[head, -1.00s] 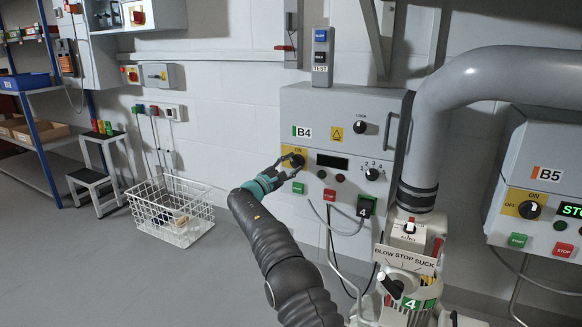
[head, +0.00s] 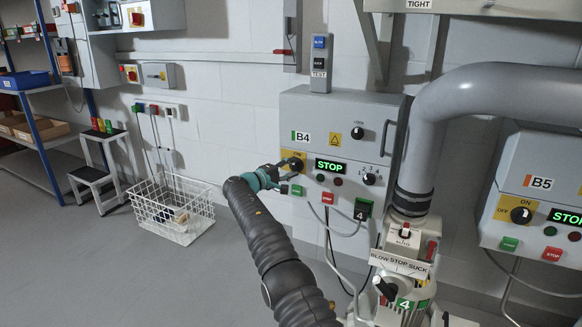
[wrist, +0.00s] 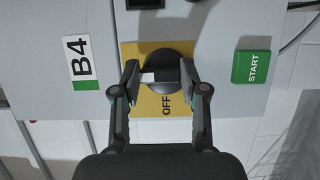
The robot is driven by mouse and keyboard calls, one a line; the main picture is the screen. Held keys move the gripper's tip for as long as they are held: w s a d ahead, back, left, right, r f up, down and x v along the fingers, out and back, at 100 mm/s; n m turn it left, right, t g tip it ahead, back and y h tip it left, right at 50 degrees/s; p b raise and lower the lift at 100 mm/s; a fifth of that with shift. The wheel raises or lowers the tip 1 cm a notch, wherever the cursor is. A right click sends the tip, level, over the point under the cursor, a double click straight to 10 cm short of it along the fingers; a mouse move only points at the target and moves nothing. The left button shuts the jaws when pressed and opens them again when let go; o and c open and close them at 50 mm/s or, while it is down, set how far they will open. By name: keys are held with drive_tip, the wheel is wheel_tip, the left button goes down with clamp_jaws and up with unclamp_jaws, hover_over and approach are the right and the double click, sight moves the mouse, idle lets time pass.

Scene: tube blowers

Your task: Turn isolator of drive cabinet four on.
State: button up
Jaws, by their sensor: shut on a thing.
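Drive cabinet B4 (head: 330,110) is a grey box on the wall. Its isolator is a round black knob (wrist: 165,74) on a yellow plate (wrist: 152,105) at the cabinet's left side. My gripper (wrist: 160,78) is shut on the knob, one finger on each side. A white mark on the knob lies toward the picture's left in the wrist view, the side of the B4 label. OFF is readable; ON is hidden in the wrist view. In the head view my gripper (head: 280,172) reaches the plate. The B4 display (head: 330,167) shows STOP in green.
The green START button (wrist: 251,67) and red stop button (head: 328,198) sit close to the isolator. A rotary selector (head: 369,179) is to the right. A thick grey pipe (head: 430,120) stands right of the cabinet. A white wire basket (head: 172,210) is on the floor at left.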

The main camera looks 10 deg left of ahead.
drive_tip(key=shift+d+r, duration=0.1)
idle(0.3)
drive_tip(key=o, duration=1.1)
drive_tip(key=shift+w, duration=0.1)
drive_tip(key=shift+o, duration=0.2)
drive_tip(key=shift+d, duration=0.15)
drive_tip(key=shift+a, duration=0.3)
drive_tip(key=shift+s+a, duration=0.4)
drive_tip(key=shift+s, duration=0.05)
drive_tip(key=v, duration=1)
drive_tip(key=shift+s+a, duration=0.15)
drive_tip(key=shift+s, duration=0.15)
